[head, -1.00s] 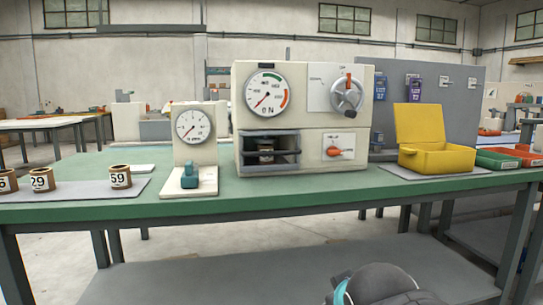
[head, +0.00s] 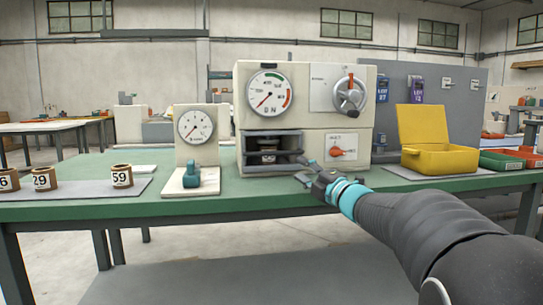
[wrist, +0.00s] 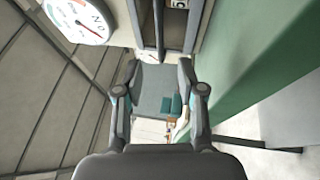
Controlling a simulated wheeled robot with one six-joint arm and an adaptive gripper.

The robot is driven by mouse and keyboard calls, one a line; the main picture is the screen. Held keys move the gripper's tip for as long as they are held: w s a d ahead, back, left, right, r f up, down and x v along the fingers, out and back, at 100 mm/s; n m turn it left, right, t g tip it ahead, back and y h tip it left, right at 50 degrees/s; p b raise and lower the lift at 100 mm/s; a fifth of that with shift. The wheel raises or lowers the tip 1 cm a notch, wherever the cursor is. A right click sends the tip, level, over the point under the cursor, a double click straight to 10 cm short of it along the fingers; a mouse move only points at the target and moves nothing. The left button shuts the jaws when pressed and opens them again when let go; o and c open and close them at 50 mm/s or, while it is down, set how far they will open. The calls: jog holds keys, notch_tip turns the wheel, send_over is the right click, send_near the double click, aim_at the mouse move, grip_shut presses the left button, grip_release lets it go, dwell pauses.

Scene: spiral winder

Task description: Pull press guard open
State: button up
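The press (head: 305,85) is a cream machine with a dial and a hand wheel, standing on the green bench. Its dark guard (head: 272,171) lies across the opening at the lower left, and a small dark spool (head: 268,146) shows behind it. My gripper (head: 304,169) is at the right end of the guard, in front of the press. In the wrist view, the gripper's two fingers (wrist: 159,66) are spread apart, with a dark guard bar (wrist: 158,28) just beyond the tips. I cannot tell whether they touch it. Nothing is visibly held.
A small gauge stand (head: 195,140) with a teal lever is left of the press. Several numbered spools (head: 122,176) lie on a grey mat farther left. A yellow open box (head: 435,158) stands at the right.

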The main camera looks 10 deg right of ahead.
aim_at(276, 154)
jog(key=p+x, duration=0.2)
jog(key=x, duration=1.1)
jog(key=shift+w+a, duration=0.15)
jog(key=shift+w, duration=0.15)
grip_shut()
